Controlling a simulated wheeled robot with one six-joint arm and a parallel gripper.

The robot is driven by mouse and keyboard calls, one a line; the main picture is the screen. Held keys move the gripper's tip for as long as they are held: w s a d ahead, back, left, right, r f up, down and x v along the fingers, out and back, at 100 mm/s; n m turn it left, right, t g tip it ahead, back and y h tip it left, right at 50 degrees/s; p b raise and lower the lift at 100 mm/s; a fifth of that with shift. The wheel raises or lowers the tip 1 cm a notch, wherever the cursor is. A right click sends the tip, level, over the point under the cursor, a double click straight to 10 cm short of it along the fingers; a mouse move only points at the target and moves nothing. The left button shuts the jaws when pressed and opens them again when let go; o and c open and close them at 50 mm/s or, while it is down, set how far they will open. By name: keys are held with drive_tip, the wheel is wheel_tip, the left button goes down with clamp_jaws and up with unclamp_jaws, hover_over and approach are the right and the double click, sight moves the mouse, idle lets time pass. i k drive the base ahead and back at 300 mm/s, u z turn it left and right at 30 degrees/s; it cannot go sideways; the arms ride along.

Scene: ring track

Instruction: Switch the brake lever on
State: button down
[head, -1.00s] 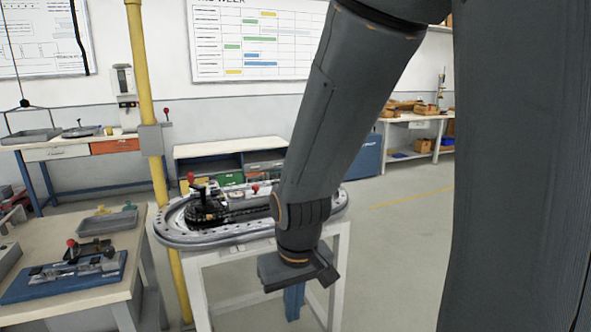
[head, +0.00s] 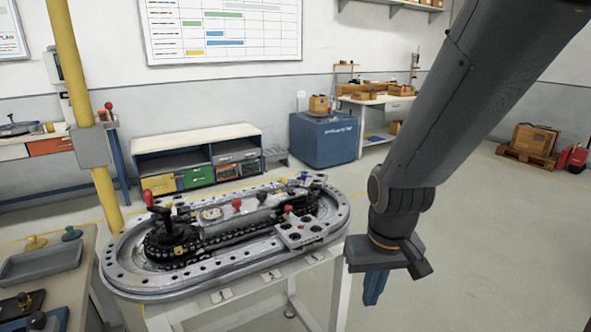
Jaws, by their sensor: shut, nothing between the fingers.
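The ring track (head: 130,283), a grey oval with a toothed chain inside, stands on a white-legged stand left of centre. Several red-knobbed handles are in view: one on the black carriage at the track's left end (head: 147,197), one near the middle (head: 236,204), one by a holed plate on the right (head: 288,209).
A workbench with a grey tray (head: 40,262) stands at the near left. The yellow pole (head: 84,100) rises just behind the track's left end. A low shelf (head: 195,145) and blue cabinet (head: 322,140) line the wall.

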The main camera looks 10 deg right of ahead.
sight(283, 180)
drive_tip(key=u, duration=0.25)
drive_tip(key=i, duration=0.85)
drive_tip(key=u, duration=0.55)
